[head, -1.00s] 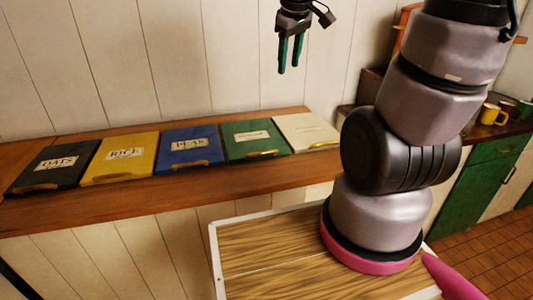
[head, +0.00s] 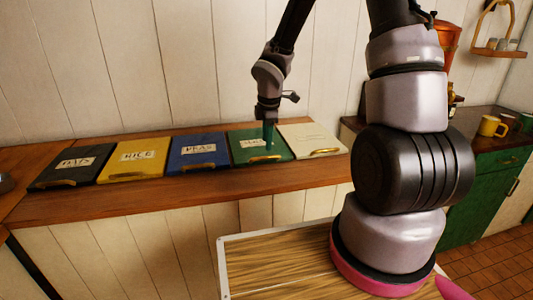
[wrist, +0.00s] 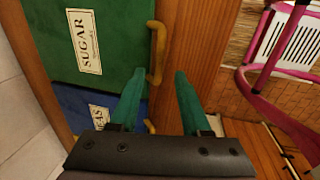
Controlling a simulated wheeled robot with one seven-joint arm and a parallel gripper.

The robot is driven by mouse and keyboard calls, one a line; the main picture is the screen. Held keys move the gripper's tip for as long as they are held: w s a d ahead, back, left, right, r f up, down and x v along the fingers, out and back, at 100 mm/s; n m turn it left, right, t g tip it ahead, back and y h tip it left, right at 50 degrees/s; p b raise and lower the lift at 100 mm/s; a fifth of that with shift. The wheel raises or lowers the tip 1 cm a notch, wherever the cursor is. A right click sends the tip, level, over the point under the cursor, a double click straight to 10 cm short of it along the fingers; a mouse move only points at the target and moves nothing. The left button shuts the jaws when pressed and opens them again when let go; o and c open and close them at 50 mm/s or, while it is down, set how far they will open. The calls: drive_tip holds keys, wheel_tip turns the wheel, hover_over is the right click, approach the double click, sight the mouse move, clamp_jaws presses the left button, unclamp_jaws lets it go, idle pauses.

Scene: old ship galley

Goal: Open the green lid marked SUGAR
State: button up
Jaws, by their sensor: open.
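The green lid (head: 245,153) lies flat and closed in the wooden counter, fourth from the left in the head view. In the wrist view the green lid (wrist: 115,70) carries a cream label (wrist: 84,41) reading SUGAR. Its brass handle (wrist: 157,40) runs along the lid's front edge. My gripper (head: 268,146) is over the lid, pointing down, with empty jaws. In the wrist view my gripper (wrist: 159,73) is open, and the handle's near end appears between the green fingertips. I cannot tell the height gap or whether they touch.
Black OATS (head: 70,167), yellow RICE (head: 135,160) and blue PEAS (head: 198,153) lids lie to the left, closed. A cream lid (head: 312,139) is close on the right. The plank wall (head: 170,60) stands behind. A yellow mug (head: 489,127) is far right.

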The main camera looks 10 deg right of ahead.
sight(266, 157)
drive_tip(key=f, duration=0.3)
drive_tip(key=w+f, duration=0.1)
drive_tip(key=f, duration=0.1)
drive_tip(key=shift+w+f, duration=0.1)
drive_tip(key=shift+f, duration=0.3)
clamp_jaws()
idle(1.0)
